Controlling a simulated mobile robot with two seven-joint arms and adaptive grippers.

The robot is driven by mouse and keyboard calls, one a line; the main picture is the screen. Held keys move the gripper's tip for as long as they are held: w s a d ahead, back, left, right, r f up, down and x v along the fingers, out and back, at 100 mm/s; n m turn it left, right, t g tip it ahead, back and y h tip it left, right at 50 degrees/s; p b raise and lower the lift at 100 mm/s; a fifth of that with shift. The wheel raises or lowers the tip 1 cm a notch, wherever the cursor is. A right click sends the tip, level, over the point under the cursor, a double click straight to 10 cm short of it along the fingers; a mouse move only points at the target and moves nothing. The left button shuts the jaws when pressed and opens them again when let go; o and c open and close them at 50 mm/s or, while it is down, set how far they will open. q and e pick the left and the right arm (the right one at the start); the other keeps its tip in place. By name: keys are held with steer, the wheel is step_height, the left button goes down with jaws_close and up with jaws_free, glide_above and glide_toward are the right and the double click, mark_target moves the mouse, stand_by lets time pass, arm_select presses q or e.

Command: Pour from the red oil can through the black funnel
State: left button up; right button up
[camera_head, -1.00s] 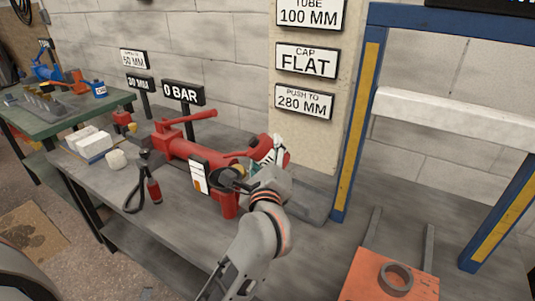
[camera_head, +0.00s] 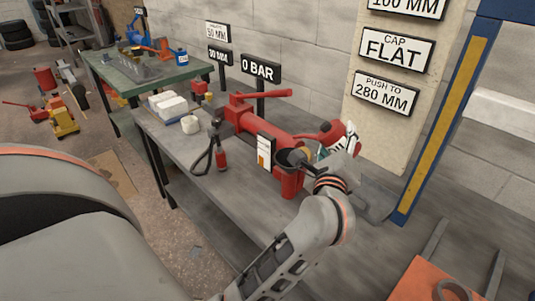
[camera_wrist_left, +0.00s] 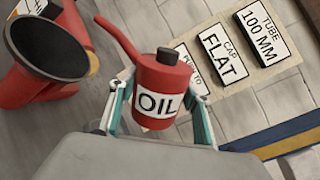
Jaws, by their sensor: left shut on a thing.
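The red oil can (camera_head: 345,132) is held by my left gripper (camera_head: 333,165) at the right end of a red pump on the bench. In the left wrist view the can (camera_wrist_left: 160,78) sits between the two fingers of the gripper (camera_wrist_left: 163,103), its OIL label facing the camera. Its thin spout points up and left, with the tip beside the black funnel's rim. The black funnel (camera_head: 291,160) stands over a red upright part of the pump. Its wide mouth shows in the left wrist view (camera_wrist_left: 45,48). I see no oil flowing. My right gripper is out of view.
The red pump (camera_head: 262,123) lies along the grey bench (camera_head: 237,195), with a 0 BAR sign (camera_head: 260,69) behind it. White blocks (camera_head: 170,103) and a black hose (camera_head: 206,155) lie left. A blue frame post (camera_head: 440,120) and an orange plate (camera_head: 430,280) are right.

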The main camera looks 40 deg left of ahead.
arm_select(q)
steer(key=shift+r+n, duration=0.3)
steer(key=shift+r, duration=0.05)
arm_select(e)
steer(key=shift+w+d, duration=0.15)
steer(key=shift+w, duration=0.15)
arm_select(q)
steer(key=shift+a+r, duration=0.1)
steer(key=shift+r, duration=0.05)
steer(key=shift+s+r+n, duration=0.1)
steer(key=shift+r+n, duration=0.1)
steer(key=shift+n, duration=0.1)
steer(key=shift+r, duration=0.1)
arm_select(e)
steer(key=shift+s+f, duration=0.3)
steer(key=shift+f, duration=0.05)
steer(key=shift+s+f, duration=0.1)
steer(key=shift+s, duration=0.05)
arm_select(q)
steer(key=shift+a+r+n+b, duration=0.1)
steer(key=shift+r+n+b, duration=0.1)
steer(key=shift+n+b, duration=0.2)
steer(key=shift+r, duration=0.15)
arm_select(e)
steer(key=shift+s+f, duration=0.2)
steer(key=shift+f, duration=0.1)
